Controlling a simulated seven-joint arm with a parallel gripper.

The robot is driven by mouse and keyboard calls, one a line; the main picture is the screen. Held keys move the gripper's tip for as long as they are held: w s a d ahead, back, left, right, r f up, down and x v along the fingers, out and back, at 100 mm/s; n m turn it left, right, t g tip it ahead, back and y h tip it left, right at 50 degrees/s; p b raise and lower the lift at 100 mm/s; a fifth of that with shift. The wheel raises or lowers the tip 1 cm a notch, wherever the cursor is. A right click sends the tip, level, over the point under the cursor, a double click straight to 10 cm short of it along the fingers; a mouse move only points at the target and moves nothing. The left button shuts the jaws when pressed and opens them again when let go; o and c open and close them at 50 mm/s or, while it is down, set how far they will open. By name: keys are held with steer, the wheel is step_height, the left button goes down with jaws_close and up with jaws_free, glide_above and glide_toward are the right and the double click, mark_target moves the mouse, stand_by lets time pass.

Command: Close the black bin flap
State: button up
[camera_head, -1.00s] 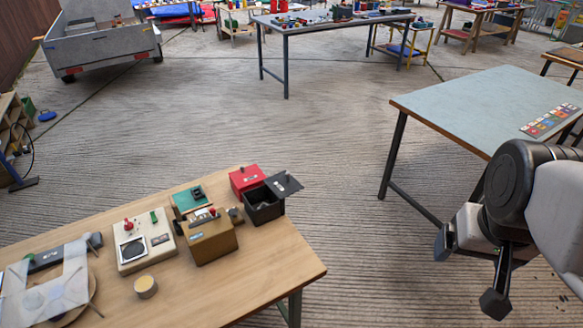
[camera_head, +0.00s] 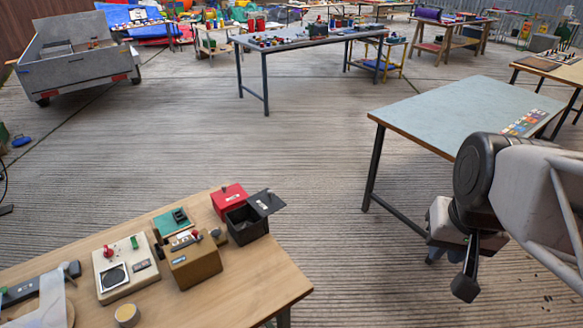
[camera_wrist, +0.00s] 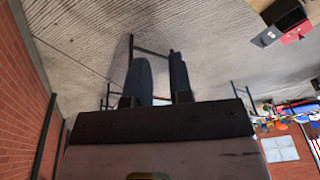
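The black bin (camera_head: 247,227) stands near the right end of the wooden table. Its black flap (camera_head: 265,202) is open, tilted up and outward at the bin's back right, with a small knob and a pale label on it. In the wrist view, a black boxy shape, likely the bin (camera_wrist: 284,14), is at the top right corner. My gripper (camera_head: 450,270) is off the table to the right, well apart from the bin. In the wrist view its two fingers (camera_wrist: 158,65) are spread with nothing between them.
A red box (camera_head: 229,198) stands against the black bin's back left. A tan box (camera_head: 194,264) and a cream panel (camera_head: 125,270) stand to the left. A blue-grey table (camera_head: 450,112) stands behind my arm. The floor between the tables is clear.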

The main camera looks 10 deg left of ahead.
steer(key=w+a+m, duration=0.1)
steer(key=w, duration=0.3)
steer(key=w+a+m+g+y, duration=0.1)
steer(key=w+a, duration=0.1)
steer(key=w, duration=0.2)
steer(key=w+a+m+y, duration=0.1)
steer(key=w+a, duration=0.1)
steer(key=w, duration=0.2)
steer(key=shift+w+a, duration=0.2)
jaws_close()
steer(key=w+a+f+m+g+y, duration=0.1)
steer(key=w+a+f+m, duration=0.2)
steer(key=w+a+f, duration=0.4)
steer(key=w+a+f+m+g+y, duration=0.1)
steer(key=w+a+f+m, duration=0.3)
steer(key=w, duration=1.1)
steer(key=w+a+f+m+g+y, duration=0.1)
steer(key=w+a+f+m+y, duration=0.2)
steer(key=w+a+f, duration=0.7)
steer(key=shift+w+a+m+g, duration=0.3)
steer(key=shift+w+a+m, duration=0.15)
steer(key=shift+w, duration=0.2)
